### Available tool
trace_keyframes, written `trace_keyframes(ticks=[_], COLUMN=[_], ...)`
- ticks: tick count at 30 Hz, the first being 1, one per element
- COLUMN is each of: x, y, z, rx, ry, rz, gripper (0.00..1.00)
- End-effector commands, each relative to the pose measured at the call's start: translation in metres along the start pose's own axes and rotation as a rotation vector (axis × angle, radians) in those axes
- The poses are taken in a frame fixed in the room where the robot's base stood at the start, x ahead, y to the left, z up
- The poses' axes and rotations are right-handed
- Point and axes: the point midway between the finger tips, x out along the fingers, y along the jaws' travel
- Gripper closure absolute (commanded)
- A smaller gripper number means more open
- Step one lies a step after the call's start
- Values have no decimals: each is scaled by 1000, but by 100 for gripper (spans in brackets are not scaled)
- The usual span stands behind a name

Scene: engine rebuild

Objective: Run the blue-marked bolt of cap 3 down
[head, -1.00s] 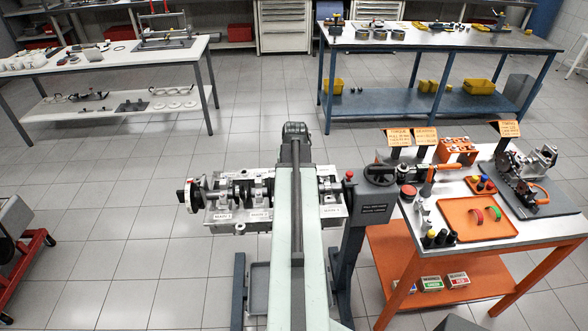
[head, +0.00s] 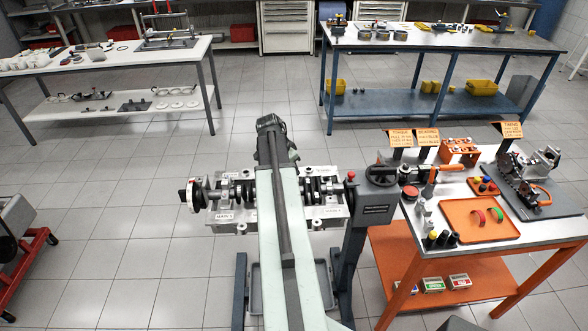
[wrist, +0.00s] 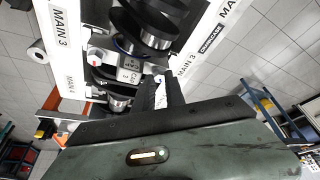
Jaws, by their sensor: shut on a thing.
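Cap 3 (wrist: 128,70), a grey metal block with its label, sits across the crankshaft in the wrist view, by the MAIN 3 sign. In the head view my arm hides the gripper and the middle of the engine block (head: 235,215).
The engine stand has a handwheel (head: 383,178) at its right. An orange-framed bench (head: 490,240) with an orange tray (head: 465,228) and tools stands to the right. A white bench (head: 100,60) and a blue bench (head: 440,40) stand behind. Open tiled floor lies between.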

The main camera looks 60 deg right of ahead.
Motion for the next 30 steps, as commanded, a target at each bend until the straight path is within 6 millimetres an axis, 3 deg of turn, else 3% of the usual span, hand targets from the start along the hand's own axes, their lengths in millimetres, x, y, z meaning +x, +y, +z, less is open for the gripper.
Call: trace_keyframes(ticks=[15, 30], x=[0, 0], y=[-11, -11], z=[0, -1], rx=[409, 588], ry=[-5, -5], rz=[161, 234], gripper=[100, 100])
